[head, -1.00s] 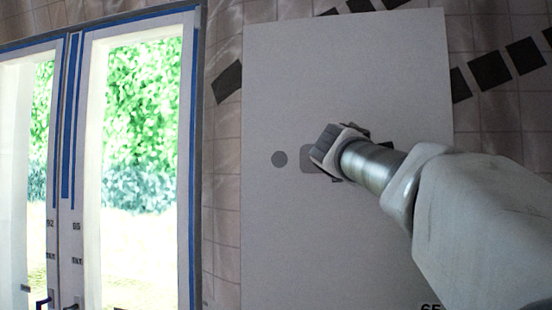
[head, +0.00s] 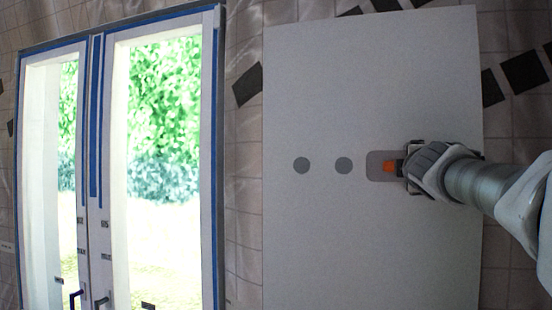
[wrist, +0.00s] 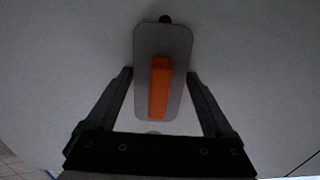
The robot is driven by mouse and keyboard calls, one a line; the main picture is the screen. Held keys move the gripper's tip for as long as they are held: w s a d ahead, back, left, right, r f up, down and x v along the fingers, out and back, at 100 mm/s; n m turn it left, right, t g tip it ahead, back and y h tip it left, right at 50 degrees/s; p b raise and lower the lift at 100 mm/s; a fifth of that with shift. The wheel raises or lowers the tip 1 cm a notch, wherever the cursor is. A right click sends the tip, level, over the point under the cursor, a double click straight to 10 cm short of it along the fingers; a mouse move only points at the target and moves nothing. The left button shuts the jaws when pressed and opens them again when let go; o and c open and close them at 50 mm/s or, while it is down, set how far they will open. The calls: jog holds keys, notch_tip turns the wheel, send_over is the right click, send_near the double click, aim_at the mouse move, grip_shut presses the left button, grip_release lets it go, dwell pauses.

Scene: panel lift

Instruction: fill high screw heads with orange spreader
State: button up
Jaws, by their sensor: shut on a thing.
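The orange spreader is a grey rounded plate with an orange handle (head: 389,167), held flat at the pale panel (head: 370,80); whether it touches cannot be told. My gripper (head: 404,168) is shut on the spreader, coming from the right. In the wrist view the orange handle (wrist: 160,88) lies between the fingers of my gripper (wrist: 160,74). Two grey round spots, a left one (head: 301,165) and a right one (head: 344,165), show on the panel left of the spreader. In the wrist view a small dark round spot (wrist: 165,18) shows at the plate's far edge.
A blue-edged glazed double door (head: 110,170) stands left of the panel. Tiled wall (head: 244,200) with dark square tiles surrounds the panel. The panel is bare above and below the row of spots.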

jog(key=shift+s+d, duration=0.25)
jog(key=shift+d, duration=0.25)
jog(key=shift+s+d+r+p, duration=0.2)
jog(key=shift+d+p, duration=0.2)
jog(key=shift+p, duration=0.3)
jog(key=s+d+p, duration=0.4)
jog(key=d+p, duration=0.1)
jog(key=d, duration=0.4)
jog(key=shift+d+f+p, duration=0.2)
jog(key=shift+d+p, duration=0.1)
jog(key=shift+d, duration=0.05)
jog(key=v, duration=0.7)
